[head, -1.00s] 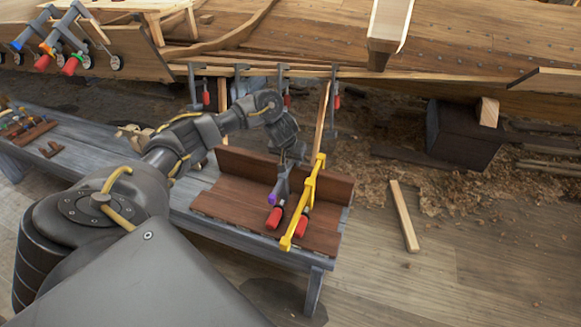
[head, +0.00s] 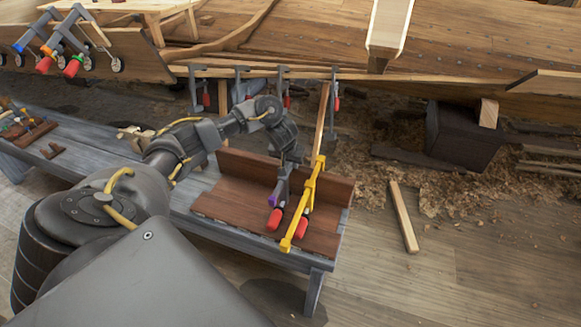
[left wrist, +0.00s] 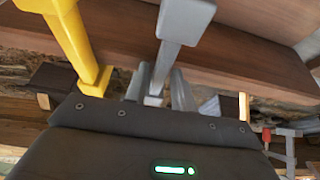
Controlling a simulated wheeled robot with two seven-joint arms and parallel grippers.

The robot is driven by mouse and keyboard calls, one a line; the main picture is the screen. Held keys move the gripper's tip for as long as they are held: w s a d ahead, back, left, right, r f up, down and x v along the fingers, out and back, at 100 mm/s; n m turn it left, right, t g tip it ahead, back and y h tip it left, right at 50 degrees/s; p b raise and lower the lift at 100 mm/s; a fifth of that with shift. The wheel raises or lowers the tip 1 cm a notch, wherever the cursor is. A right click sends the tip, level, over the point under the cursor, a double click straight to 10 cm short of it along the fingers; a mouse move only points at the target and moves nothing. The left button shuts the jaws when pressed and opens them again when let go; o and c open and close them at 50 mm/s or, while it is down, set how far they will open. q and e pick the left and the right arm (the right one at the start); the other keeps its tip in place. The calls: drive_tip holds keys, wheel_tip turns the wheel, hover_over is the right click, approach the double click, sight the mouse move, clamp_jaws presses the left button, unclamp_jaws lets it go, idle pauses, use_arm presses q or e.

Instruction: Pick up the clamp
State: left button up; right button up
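A wooden tray (head: 228,203) on the bench holds several clamps. A long yellow bar clamp (head: 299,213) leans across its right side. Next to it are grey clamps with red handles (head: 273,220) and one with a purple end (head: 272,200). My left gripper (head: 289,160) is just above the grey clamps, pointing down. In the left wrist view, a grey clamp bar (left wrist: 182,22) runs down to my fingers, and the yellow clamp (left wrist: 77,40) is beside it on the left. My fingers are partly hidden, so their grip is unclear. My right gripper is not seen.
The grey bench (head: 190,180) carries the tray; small tools (head: 30,130) lie at its left end. Behind is the plank hull (head: 450,45) with several clamps (head: 240,85) hanging from its edge. A loose wooden strip (head: 404,218) lies on the open floor at right.

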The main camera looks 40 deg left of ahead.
use_arm(q)
clamp_jaws()
drive_tip(key=shift+r, duration=0.1)
idle(1.0)
